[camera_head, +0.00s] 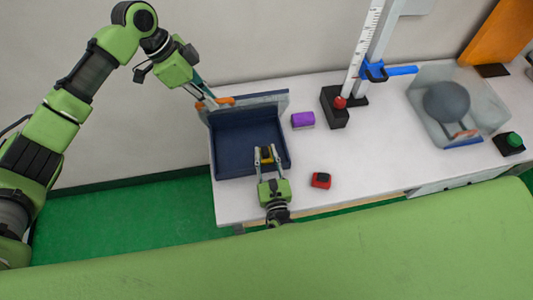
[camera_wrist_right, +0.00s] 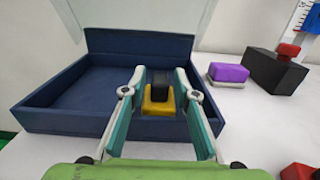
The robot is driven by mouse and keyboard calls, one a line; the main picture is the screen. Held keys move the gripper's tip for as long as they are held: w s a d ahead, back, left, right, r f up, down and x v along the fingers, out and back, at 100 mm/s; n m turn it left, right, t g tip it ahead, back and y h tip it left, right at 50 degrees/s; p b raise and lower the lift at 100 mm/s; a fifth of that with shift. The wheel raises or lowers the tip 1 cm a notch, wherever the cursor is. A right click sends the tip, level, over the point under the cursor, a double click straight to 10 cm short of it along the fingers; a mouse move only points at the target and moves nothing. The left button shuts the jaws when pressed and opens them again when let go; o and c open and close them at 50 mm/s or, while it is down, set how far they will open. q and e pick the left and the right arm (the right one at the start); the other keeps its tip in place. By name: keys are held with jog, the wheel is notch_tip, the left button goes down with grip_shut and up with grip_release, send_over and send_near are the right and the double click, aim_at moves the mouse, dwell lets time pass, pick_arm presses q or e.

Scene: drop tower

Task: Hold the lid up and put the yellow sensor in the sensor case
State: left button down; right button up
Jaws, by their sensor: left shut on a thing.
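The sensor case (camera_head: 232,165) is a dark blue open box at the left end of the table; it fills the middle of the right wrist view (camera_wrist_right: 65,118). Its lid (camera_head: 268,99) is tilted up at the back, with an orange handle (camera_head: 226,101). My left gripper (camera_head: 208,101) is shut on the handle at the lid's left part. The yellow sensor (camera_wrist_right: 158,104), with a black top, is between the fingers of my right gripper (camera_wrist_right: 160,75), over the case's front right part. Those fingers appear apart with gaps beside the sensor. Whether it touches the case floor is unclear.
A purple block (camera_head: 303,120) and a red block with a black top (camera_head: 321,180) lie right of the case. Behind stands a black base with a red button (camera_head: 340,103) and a ruler post.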

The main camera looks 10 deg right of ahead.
pick_arm(q)
jog(key=shift+a+f, duration=0.2)
jog(key=shift+f, duration=0.05)
pick_arm(e)
jog(key=shift+f, duration=0.1)
jog(key=s, duration=1.2)
jog(key=shift+s, duration=0.15)
pick_arm(q)
jog(key=shift+t, duration=0.3)
jog(key=s+f, duration=0.2)
jog(key=s, duration=0.1)
jog(key=s+f, duration=0.1)
jog(key=shift+s+f, duration=0.25)
jog(key=shift+s, duration=0.1)
jog(key=shift+s+f, duration=1.95)
jog(key=shift+f, duration=0.3)
pick_arm(e)
jog(key=shift+w, duration=0.2)
